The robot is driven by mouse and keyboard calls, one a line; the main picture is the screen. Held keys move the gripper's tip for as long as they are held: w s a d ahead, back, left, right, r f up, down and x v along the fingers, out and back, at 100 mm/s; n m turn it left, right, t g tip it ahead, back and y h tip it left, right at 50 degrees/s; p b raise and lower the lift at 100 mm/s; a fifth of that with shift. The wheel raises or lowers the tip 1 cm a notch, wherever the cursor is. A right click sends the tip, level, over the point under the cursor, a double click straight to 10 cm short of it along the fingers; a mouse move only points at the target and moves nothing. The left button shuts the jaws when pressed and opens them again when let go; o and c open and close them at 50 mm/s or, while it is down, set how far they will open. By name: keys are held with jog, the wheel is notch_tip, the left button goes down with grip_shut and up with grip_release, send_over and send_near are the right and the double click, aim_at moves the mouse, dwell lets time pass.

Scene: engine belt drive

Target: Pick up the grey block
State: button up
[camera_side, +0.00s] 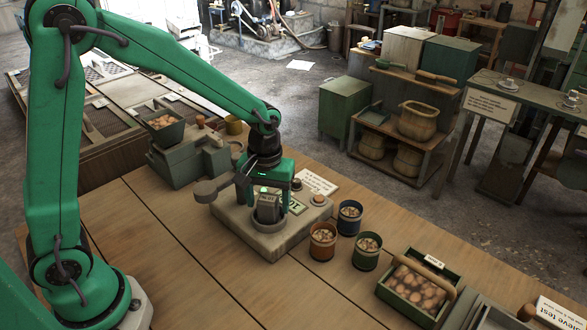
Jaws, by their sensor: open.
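The grey block (267,206) stands upright in a round grey holder (267,221) on a pale slab-like base (272,245) on the wooden table. My gripper (263,200) points down over it, with its fingers low on either side of the block. The jaws are open. The picture is too small to tell whether either finger touches the block.
Orange (323,243), blue (349,220) and green (367,252) cups stand right of the base. A green tray of round pieces (415,292) sits further right. A grey-green machine (188,160) stands behind left. The table's front left is clear.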

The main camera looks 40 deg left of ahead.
aim_at(268, 199)
jog(key=c, duration=1.2)
jog(key=shift+c, duration=0.2)
jog(key=shift+r, duration=0.15)
jog(key=shift+r, duration=0.5)
notch_tip(268, 199, up, 3)
jog(key=shift+d+r, duration=0.1)
jog(key=shift+d, duration=0.05)
jog(key=s+d+r, duration=0.6)
jog(key=s+d, duration=0.1)
jog(key=d, duration=0.1)
jog(key=shift+s+d+r, duration=0.2)
jog(key=shift+d+r, duration=0.1)
jog(key=shift+d, duration=0.1)
